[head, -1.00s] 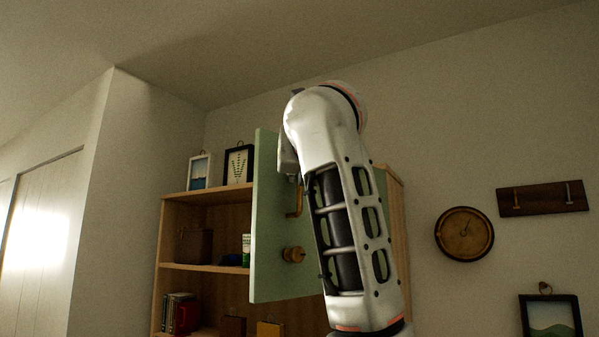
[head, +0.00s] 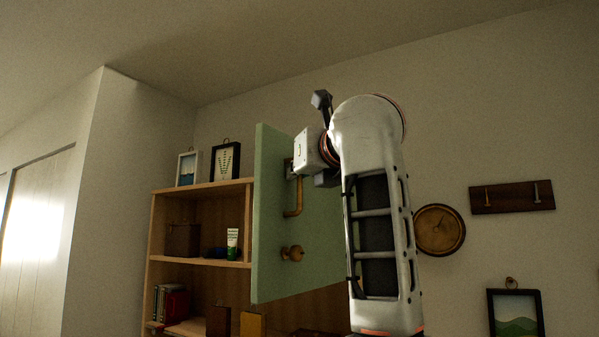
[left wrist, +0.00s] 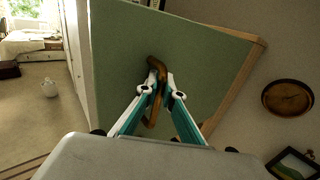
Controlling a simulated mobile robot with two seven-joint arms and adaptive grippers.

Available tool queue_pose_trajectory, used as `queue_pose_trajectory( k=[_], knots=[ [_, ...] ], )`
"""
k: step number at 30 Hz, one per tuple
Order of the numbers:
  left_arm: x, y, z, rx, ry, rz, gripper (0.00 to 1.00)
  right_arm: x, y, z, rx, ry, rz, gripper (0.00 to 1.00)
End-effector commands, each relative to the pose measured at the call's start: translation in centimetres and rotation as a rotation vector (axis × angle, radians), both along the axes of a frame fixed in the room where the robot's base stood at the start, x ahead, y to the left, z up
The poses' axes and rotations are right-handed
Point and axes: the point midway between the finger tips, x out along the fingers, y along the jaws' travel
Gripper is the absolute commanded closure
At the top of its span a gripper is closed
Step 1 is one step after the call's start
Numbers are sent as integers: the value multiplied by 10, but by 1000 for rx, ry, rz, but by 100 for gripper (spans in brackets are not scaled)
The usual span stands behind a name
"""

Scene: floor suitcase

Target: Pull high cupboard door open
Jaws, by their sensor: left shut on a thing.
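The high cupboard door (head: 270,225) is a green panel that stands swung out from the wooden cupboard, with its shelves showing to the left of it. It has a bent brass-coloured handle (head: 296,200) and a round wooden knob (head: 292,253) below. My left gripper (head: 291,168) is at the handle's upper part. In the left wrist view, the fingers of my left gripper (left wrist: 164,88) are closed around the handle (left wrist: 155,66), in front of the green door (left wrist: 115,50). The arm hides part of the door's right side. My right gripper is out of view.
The cupboard shelves (head: 200,187) hold a box (head: 183,240), a white-green tube (head: 232,243) and books (head: 172,304). Two framed pictures stand on top. A round clock (head: 439,230), a hook rack (head: 512,197) and a framed picture (head: 516,314) hang on the right wall.

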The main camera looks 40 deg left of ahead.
Motion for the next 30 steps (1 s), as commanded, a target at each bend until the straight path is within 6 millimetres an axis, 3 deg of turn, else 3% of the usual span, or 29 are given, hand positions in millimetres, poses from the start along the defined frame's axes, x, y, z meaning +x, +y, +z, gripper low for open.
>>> queue_pose_trajectory(
  k=[12,14,30],
  knots=[
    [-1,1,-1,-2,1,6,100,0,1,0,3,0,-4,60],
    [-1,1,-1,-2,1,7,86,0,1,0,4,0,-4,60],
    [0,0,-1,-1,1,2,86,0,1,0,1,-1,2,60]
  ],
)
